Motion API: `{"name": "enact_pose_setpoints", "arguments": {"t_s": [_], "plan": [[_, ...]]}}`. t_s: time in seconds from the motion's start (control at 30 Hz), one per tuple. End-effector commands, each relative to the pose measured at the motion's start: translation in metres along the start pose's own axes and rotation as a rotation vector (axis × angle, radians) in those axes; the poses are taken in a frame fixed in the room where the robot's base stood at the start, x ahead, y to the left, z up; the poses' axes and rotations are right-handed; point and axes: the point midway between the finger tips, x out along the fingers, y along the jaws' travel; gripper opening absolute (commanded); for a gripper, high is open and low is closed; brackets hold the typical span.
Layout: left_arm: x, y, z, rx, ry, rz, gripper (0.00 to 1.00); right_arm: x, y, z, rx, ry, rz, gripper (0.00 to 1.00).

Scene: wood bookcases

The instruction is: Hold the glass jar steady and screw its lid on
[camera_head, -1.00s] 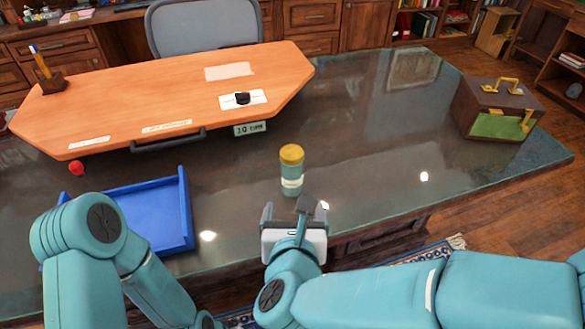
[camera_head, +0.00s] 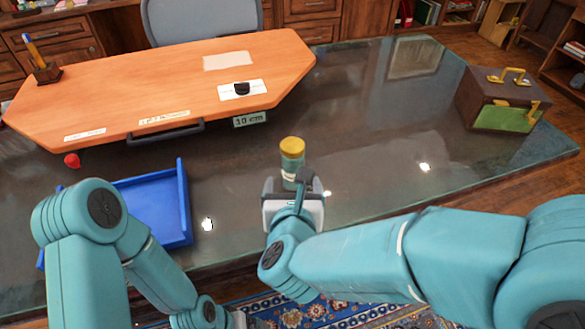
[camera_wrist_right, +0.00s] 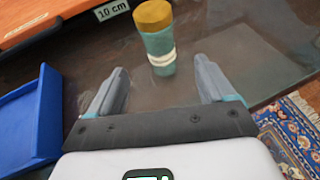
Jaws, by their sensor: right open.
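The glass jar (camera_head: 291,170) stands upright on the dark glossy desk. It looks teal with a pale band, and a yellow lid (camera_head: 292,147) sits on its top; I cannot tell whether the lid is screwed tight. My right gripper (camera_head: 293,185) is open, low over the desk on the near side of the jar, and partly covers its lower part. In the right wrist view, the jar (camera_wrist_right: 160,52) stands just past and between the two spread fingertips (camera_wrist_right: 161,68), touching neither. My left arm comes in at the lower left; its gripper fingers are not visible.
A blue tray (camera_head: 187,203) lies left of the jar. Behind is a raised orange board (camera_head: 150,80) with a handle and a "10 cm" label (camera_head: 250,119). A brown box (camera_head: 490,100) with gold handles stands far right. The desk right of the jar is clear.

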Motion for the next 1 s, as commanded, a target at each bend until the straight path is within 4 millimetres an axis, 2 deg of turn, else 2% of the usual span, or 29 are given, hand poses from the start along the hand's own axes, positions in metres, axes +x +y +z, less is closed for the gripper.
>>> {"name": "enact_pose_setpoints", "arguments": {"t_s": [0.1,0.3,0.73,1.0], "plan": [[-0.001,0.0,0.0,0.0,0.0,0.0,1.0,0.028,-0.001,-0.001,0.001,0.003,-0.004,0.82],[-0.002,0.001,0.0,0.0,0.0,0.0,1.0,0.058,0.0,0.001,0.0,0.002,-0.001,0.82],[-0.002,0.001,0.0,0.0,0.0,0.0,1.0,0.065,0.0,0.001,0.0,0.001,0.0,0.82],[-0.009,0.003,0.0,0.0,0.0,0.0,1.0,0.104,0.001,0.003,0.0,0.002,-0.001,0.82]]}}
